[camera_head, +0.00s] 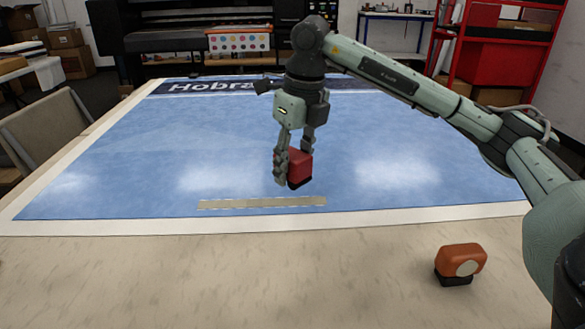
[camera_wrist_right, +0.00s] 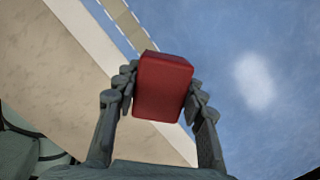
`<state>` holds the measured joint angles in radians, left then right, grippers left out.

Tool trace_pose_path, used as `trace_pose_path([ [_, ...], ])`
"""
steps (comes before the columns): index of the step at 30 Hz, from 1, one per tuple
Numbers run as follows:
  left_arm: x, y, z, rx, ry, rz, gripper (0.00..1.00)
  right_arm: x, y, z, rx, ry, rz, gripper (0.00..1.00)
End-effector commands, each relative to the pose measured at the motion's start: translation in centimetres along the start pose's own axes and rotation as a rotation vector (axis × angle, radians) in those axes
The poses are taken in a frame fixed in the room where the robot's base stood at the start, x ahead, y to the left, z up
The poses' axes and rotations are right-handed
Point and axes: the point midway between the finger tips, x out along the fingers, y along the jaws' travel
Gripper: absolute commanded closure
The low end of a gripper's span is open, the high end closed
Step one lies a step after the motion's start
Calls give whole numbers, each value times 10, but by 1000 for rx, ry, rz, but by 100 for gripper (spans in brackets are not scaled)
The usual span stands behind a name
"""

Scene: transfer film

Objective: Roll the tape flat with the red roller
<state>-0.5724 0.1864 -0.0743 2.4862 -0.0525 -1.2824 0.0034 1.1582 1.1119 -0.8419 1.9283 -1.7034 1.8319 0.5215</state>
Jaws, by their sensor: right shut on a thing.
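The red roller (camera_head: 299,167) is a red block with a dark underside. My right gripper (camera_head: 294,163) is shut on it and holds it just behind the tape strip in the head view. In the right wrist view the red roller (camera_wrist_right: 163,87) sits between both fingers of my right gripper (camera_wrist_right: 163,92). The tape (camera_head: 262,203) is a pale beige strip along the front edge of the blue film (camera_head: 130,150). The tape also shows in the right wrist view (camera_wrist_right: 128,24), partly hidden by the roller. Whether the roller touches the film is unclear. My left gripper is not in view.
An orange block with a dark base and pale disc (camera_head: 461,261) stands on the bare table (camera_head: 220,280) at the front right. The table front is otherwise mostly clear. A chair (camera_head: 58,135) stands at the left, and a red shelf (camera_head: 490,60) at the back right.

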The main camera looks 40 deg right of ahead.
Motion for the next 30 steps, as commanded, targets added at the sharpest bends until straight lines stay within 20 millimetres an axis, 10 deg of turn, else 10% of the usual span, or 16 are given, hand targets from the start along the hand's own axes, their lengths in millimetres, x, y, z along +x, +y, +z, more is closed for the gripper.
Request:
trace_pose_path([
  [30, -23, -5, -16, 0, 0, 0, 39, -37, 0, 6, 1, -2, 0, 93],
])
